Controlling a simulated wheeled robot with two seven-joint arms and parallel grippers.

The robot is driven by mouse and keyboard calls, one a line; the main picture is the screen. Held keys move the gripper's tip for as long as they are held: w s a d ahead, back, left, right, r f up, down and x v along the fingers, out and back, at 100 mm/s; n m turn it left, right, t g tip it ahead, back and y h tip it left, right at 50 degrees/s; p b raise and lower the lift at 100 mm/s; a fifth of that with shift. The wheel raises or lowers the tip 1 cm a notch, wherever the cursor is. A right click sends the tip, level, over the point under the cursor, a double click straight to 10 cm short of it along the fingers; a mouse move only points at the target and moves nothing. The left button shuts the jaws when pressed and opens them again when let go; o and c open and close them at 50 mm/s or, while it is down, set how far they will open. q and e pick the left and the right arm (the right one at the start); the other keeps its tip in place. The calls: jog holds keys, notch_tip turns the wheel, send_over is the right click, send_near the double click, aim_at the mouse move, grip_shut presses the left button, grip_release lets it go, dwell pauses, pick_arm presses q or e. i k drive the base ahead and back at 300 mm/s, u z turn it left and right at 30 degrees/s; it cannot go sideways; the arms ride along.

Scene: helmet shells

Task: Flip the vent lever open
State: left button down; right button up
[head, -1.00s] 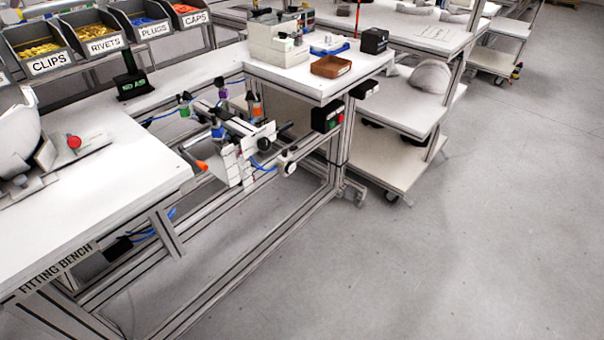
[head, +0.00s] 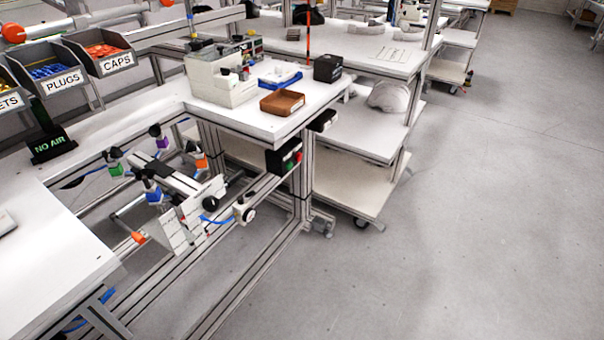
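Neither of my grippers is in view. I cannot pick out the vent lever for certain. In the gap of the bench is a pneumatic assembly with a white panel (head: 188,218), a round black knob (head: 210,203) and a small round gauge (head: 248,213). Several coloured fittings sit around it: a green one (head: 115,169), a purple one (head: 162,142), a blue one (head: 153,194) and an orange one (head: 200,162). Blue hoses run between them. A black sign (head: 50,146) reads NO AIR in green.
Bins marked PLUGS (head: 50,75) and CAPS (head: 103,52) stand at upper left. The bench beyond the gap holds a brown tray (head: 282,103), a black box (head: 327,68) and a pale machine (head: 218,82). A wheeled shelf cart (head: 350,190) stands behind. The grey floor (head: 450,240) at right is clear.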

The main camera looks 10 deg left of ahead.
aim_at(240, 199)
jog(key=z, duration=0.05)
jog(key=i, duration=0.95)
jog(key=u, duration=1.05)
jog(key=i, duration=0.5)
jog(key=u, duration=0.5)
